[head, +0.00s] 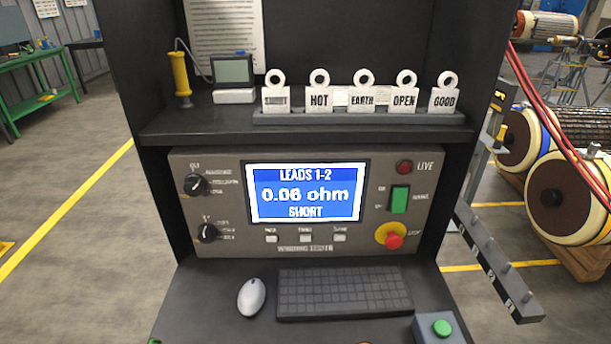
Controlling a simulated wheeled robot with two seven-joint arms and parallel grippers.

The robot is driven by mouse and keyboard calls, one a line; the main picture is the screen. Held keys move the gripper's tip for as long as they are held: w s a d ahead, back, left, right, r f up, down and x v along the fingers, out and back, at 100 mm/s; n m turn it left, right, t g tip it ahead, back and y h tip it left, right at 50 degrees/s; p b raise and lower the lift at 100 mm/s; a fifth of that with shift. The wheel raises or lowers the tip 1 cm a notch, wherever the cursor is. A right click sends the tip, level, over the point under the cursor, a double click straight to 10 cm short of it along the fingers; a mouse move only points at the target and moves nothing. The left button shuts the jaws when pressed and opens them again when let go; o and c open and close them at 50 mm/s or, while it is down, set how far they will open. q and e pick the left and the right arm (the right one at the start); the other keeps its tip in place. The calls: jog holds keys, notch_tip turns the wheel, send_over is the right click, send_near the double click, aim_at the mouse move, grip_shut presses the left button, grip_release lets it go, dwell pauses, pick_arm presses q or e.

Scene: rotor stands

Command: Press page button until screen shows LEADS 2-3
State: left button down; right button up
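The winding tester panel (375,228) is set into a dark cabinet. Its lit blue screen (305,192) reads "LEADS 1-2", "0.06 ohm" and "SHORT". Below the screen are three small pale buttons. The left one (271,238) has a label that looks like "PAGE". The middle button (305,238) and the right button (339,238) have labels too small to read surely. Neither of my grippers is in view, and nothing covers the buttons.
Two black knobs (196,184) are at the panel's left; a green switch (399,200) and red stop button (393,241) are at its right. A mouse (251,297) and keyboard (343,293) lie on the shelf below. Tags (362,98) stand above.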

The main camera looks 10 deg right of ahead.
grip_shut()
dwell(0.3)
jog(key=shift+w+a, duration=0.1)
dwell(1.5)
